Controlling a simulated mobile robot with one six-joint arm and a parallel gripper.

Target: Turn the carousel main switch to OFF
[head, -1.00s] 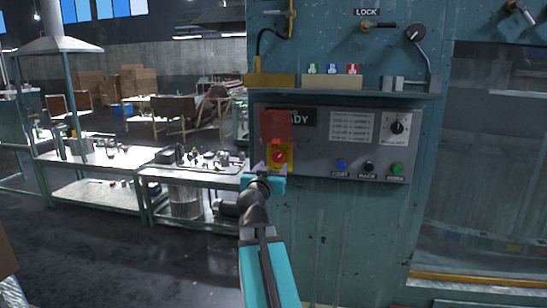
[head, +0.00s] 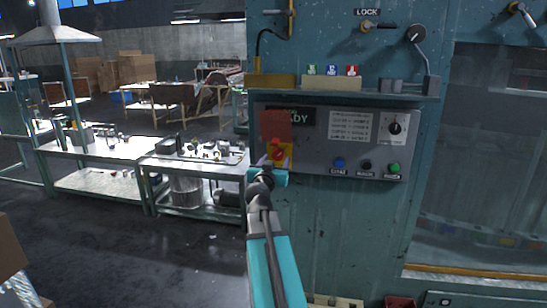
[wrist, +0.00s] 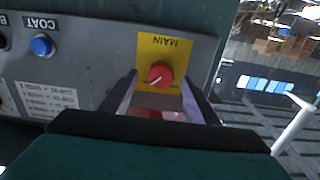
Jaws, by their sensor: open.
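The main switch is a red knob (wrist: 160,74) on a yellow plate (wrist: 166,48) marked MAIN, which appears upside down in the wrist view. A pale mark on the knob points to the lower left there. In the head view the knob (head: 278,150) sits at the panel's left, below a red flap (head: 276,125). My gripper (head: 266,165) is at the plate's lower left in the head view. In the wrist view my gripper (wrist: 158,80) is open, with one finger on each side of the knob. I cannot tell whether the fingers touch it.
The grey panel (head: 310,165) also carries blue, black and green buttons and a black rotary dial (head: 396,128). A shelf (head: 340,94) with small coloured blocks juts out above it. Workbenches (head: 95,150) stand at the left, with open floor in front.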

